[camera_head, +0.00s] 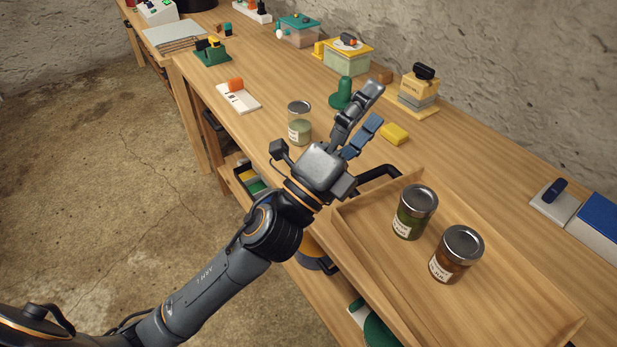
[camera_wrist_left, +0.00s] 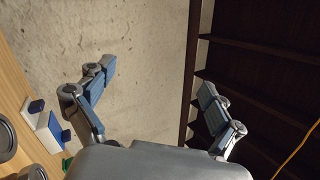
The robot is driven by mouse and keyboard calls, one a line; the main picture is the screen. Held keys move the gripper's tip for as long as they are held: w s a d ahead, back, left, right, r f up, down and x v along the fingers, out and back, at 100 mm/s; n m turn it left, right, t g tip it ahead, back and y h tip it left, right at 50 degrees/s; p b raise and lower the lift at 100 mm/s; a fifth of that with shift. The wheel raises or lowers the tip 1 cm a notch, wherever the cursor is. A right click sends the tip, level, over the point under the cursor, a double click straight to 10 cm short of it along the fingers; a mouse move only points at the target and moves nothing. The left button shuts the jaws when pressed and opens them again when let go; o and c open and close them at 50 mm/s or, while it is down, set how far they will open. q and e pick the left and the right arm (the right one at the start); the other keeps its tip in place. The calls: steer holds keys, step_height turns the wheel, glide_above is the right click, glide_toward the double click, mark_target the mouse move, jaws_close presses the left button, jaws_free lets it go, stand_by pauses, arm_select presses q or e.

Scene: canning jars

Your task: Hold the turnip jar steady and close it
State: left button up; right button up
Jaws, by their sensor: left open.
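A glass jar (camera_head: 299,124) with pale green contents and a silver lid stands upright on the bench, left of my left gripper; its label is too small to read, so I cannot confirm it is the turnip jar. In the wooden tray (camera_head: 505,268) stand a green-filled jar (camera_head: 414,212) and a brown-filled jar (camera_head: 456,255), both with silver lids on top. Whether any lid is tight cannot be told. My left gripper (camera_head: 373,104) is open and empty above the bench. Its spread fingers also show in the left wrist view (camera_wrist_left: 157,74). My right gripper is not in view.
A yellow block (camera_head: 394,133), a green knobbed object (camera_head: 341,94) and a yellow-and-grey stack (camera_head: 417,92) are near the gripper. A white card with an orange block (camera_head: 238,97) lies farther left. Blue and white boxes (camera_head: 592,222) sit at right. Bench wood between is clear.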

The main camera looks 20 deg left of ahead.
arm_select(q)
steer(key=s+d+m+g+h, duration=0.6)
steer(key=m+g, duration=0.4)
steer(key=m, duration=0.4)
steer(key=s+d+m+g+h, duration=0.4)
steer(key=d+m+g, duration=0.3)
steer(key=m+g, duration=0.5)
step_height(320, 180, down, 8)
steer(key=d+m+y, duration=0.2)
steer(key=m+y, duration=0.4)
steer(key=m, duration=0.4)
steer(key=w+a+f+m+t+y, duration=0.3)
steer(key=w+a+f+m+y, duration=0.2)
steer(key=w+a+f+y, duration=0.45)
steer(key=w+a+r+t+y, duration=0.1)
steer(key=a+y, duration=0.3)
steer(key=a, duration=0.4)
steer(key=w+a+r+t+y, duration=0.1)
steer(key=w+a+y, duration=0.3)
steer(key=a, duration=0.4)
steer(key=shift+w+a+r+m, duration=0.15)
steer(key=shift+r+m, duration=0.15)
steer(key=shift+r, duration=0.25)
